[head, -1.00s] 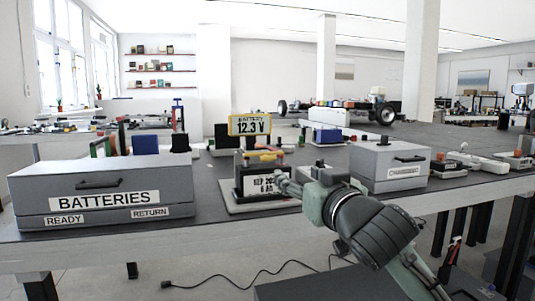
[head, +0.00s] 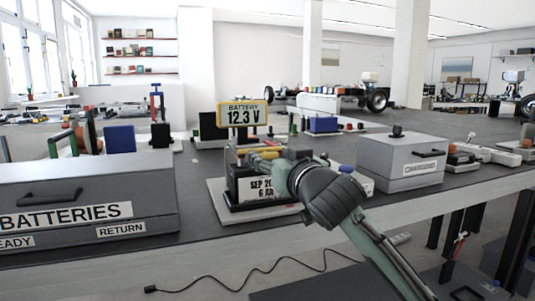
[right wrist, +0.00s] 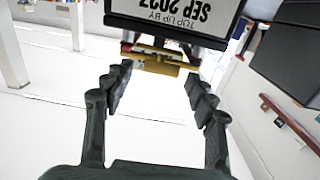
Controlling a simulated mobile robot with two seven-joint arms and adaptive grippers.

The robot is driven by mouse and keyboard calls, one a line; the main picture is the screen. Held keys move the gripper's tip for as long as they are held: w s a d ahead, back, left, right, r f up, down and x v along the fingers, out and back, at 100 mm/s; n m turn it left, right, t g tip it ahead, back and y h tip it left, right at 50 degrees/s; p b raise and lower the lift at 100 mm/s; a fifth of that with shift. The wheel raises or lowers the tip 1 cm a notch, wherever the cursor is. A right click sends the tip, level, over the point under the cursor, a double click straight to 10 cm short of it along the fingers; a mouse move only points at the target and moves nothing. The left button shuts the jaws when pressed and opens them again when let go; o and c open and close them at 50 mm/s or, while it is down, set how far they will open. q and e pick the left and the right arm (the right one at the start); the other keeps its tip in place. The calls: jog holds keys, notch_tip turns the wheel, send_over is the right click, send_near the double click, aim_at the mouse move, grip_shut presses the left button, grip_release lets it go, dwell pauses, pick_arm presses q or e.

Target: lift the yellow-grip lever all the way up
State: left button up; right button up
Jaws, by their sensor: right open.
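The yellow-grip lever (head: 264,155) is a yellow bar on the battery stand (head: 240,186), below the yellow "BATTERY 12.3 V" sign (head: 244,114). In the right wrist view, where the label reads upside down, the yellow bar (right wrist: 155,65) lies crosswise beyond the fingertips. My right gripper (right wrist: 157,90) is open and empty, with the bar ahead of the gap between its fingers and apart from them. In the head view my right gripper (head: 283,172) is beside the stand's label and partly hides the stand. My left gripper is not in view.
A grey "BATTERIES" box (head: 70,188) stands on the bench at left, and a grey "CHARGERS" box (head: 402,160) at right. Small items stand behind the stand. A black cable (head: 240,285) lies on the floor. The bench front near the stand is fairly clear.

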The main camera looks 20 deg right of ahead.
jog(key=shift+w+a, duration=0.1)
jog(key=shift+w, duration=1.3)
grip_shut()
